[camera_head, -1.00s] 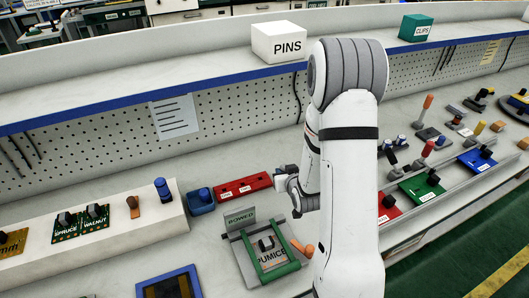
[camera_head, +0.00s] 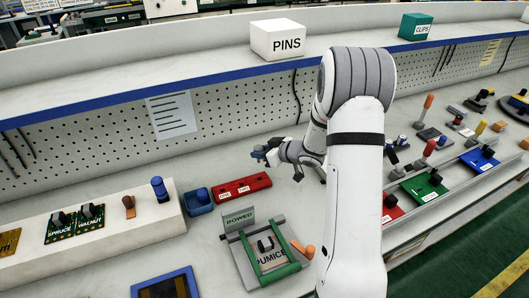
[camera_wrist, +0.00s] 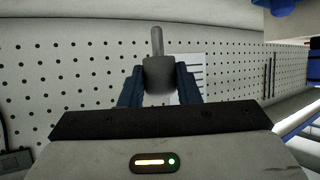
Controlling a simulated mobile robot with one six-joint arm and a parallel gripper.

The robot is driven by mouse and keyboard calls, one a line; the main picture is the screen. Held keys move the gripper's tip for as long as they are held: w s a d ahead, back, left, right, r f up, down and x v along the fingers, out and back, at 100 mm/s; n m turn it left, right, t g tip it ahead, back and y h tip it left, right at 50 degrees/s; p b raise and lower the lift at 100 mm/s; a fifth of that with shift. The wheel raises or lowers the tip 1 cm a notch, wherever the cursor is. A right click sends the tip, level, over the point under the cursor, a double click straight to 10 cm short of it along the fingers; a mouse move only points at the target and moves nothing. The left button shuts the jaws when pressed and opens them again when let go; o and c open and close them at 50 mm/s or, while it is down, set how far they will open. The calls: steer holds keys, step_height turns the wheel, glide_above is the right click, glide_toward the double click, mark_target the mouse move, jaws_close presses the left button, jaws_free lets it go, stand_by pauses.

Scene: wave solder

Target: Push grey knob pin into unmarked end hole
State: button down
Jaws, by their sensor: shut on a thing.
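My gripper (camera_head: 264,155) is raised in front of the pegboard, above and behind the red block. In the wrist view my gripper (camera_wrist: 159,85) is shut on the grey knob pin (camera_wrist: 158,72), with its dark blue fingers on both sides of the knob. The pin's thin shank points up in that picture, away from the palm, and touches nothing visible. A red block (camera_head: 230,194) with white labels lies on the bench below my gripper. I cannot make out holes in it, or tell which end hole is unmarked.
A blue cup (camera_head: 200,203) stands left of the red block. A fixture with green bars (camera_head: 285,273) holds a board marked PUMICE, with a BOWED sign (camera_head: 238,219) behind it. A white ledge (camera_head: 100,240) carries boards and knobs. The pegboard (camera_head: 225,115) rises close behind my gripper.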

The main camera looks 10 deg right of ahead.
steer(key=shift+s, duration=0.1)
steer(key=b, duration=0.5)
glide_above(263, 180)
steer(key=shift+a+f, duration=0.15)
steer(key=shift+f, duration=3.5)
steer(key=shift+f, duration=0.2)
steer(key=shift+f+b, duration=0.4)
steer(key=shift+f, duration=0.35)
steer(key=shift+f, duration=0.5)
steer(key=c, duration=1.1)
jaws_free()
steer(key=shift+c, duration=0.2)
steer(key=shift+o, duration=0.7)
